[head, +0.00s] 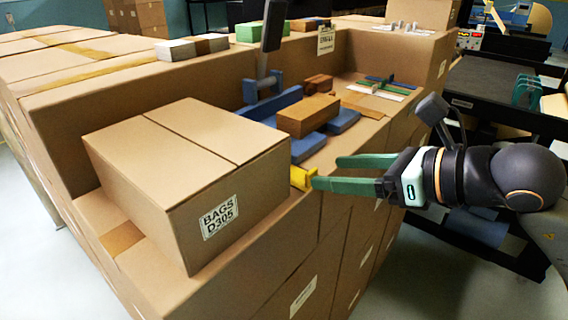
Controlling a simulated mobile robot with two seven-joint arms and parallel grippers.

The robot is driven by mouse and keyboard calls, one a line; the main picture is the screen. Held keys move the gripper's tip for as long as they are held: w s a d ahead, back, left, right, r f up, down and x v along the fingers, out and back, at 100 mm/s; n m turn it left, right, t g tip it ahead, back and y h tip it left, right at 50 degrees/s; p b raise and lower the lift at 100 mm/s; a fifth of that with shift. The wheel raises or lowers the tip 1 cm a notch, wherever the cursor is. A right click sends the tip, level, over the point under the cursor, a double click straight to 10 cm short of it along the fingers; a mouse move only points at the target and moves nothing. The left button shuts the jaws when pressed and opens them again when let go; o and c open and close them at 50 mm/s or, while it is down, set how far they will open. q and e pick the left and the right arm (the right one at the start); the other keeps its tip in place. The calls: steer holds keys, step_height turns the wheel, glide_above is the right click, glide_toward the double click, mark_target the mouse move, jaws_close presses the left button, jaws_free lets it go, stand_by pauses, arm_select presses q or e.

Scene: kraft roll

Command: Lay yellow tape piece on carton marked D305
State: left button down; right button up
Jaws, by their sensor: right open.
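The carton marked "BAGS D305" (240,190) is a closed brown box on the stacked cartons at the left. Its label faces the front right, and a dark seam runs across its flat top. The small yellow tape piece (299,177) lies on the cardboard ledge just right of that carton. My right gripper (327,172) reaches in from the right with its green fingers apart and nothing held. Its lower fingertip is at the right end of the yellow piece; I cannot tell whether they touch. My left gripper is not in view.
A brown block (308,115) sits among blue pieces (343,121) behind the yellow piece. A grey post with a dark head (272,28) stands behind the carton. More small blocks (190,48) lie along the back ledge. A dark cart (500,95) stands at the right.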

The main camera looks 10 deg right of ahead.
mark_target(301, 179)
steer(key=p+x, duration=0.1)
steer(key=x, duration=0.3)
steer(key=shift+w+a+p, duration=0.3)
steer(key=shift+a+p, duration=0.05)
steer(key=shift+p, duration=0.05)
steer(key=shift+w+a+f, duration=0.15)
steer(key=shift+w+a, duration=0.1)
jaws_close()
